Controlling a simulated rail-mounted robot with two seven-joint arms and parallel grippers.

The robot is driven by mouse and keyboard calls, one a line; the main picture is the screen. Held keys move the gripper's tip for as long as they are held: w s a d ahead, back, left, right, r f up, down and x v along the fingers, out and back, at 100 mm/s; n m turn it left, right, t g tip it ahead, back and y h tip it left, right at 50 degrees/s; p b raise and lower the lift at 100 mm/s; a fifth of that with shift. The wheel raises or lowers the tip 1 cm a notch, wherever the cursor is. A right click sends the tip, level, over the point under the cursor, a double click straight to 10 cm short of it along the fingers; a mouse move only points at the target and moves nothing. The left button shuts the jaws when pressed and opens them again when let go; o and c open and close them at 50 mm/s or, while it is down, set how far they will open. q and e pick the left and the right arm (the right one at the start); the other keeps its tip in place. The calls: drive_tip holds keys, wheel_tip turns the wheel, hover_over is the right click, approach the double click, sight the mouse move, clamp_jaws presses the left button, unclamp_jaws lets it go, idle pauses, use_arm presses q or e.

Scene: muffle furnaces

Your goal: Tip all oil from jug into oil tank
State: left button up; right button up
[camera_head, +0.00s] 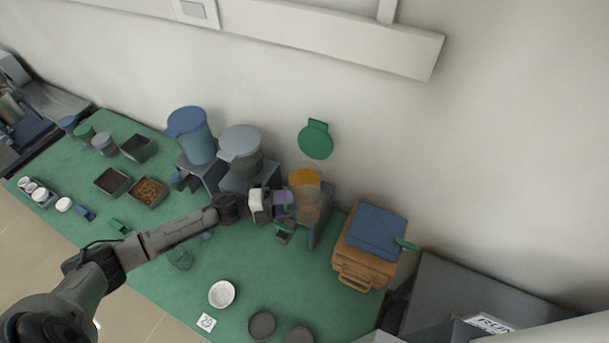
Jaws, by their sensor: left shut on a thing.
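The oil tank (309,211) is a clear vessel on a grey stand, right of the grey-lidded tank. Its green lid (316,141) stands open against the wall. Orange oil (304,178) shows at its top. My left gripper (279,203) is close beside the tank's left side, shut on what appears to be the jug (285,197). Only a small purple part of the jug shows clearly. The jug's outline is hard to separate from the tank, so its tilt and contents cannot be told. My right gripper is not in view.
A blue-lidded tank (197,139) and a grey-lidded tank (240,150) stand to the left. An orange case (356,270) with a blue top is to the right. A white bowl (222,293) and a clear greenish vessel (181,258) are in front on the green mat (165,290).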

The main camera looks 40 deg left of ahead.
use_arm(q)
drive_tip(key=shift+f+m+b, duration=0.2)
drive_tip(key=shift+m+b, duration=0.1)
drive_tip(key=shift+m, duration=0.3)
drive_tip(key=shift+r, duration=0.25)
drive_tip(key=shift+r+p, duration=2.15)
drive_tip(key=shift+r, duration=0.2)
drive_tip(key=shift+w, duration=0.1)
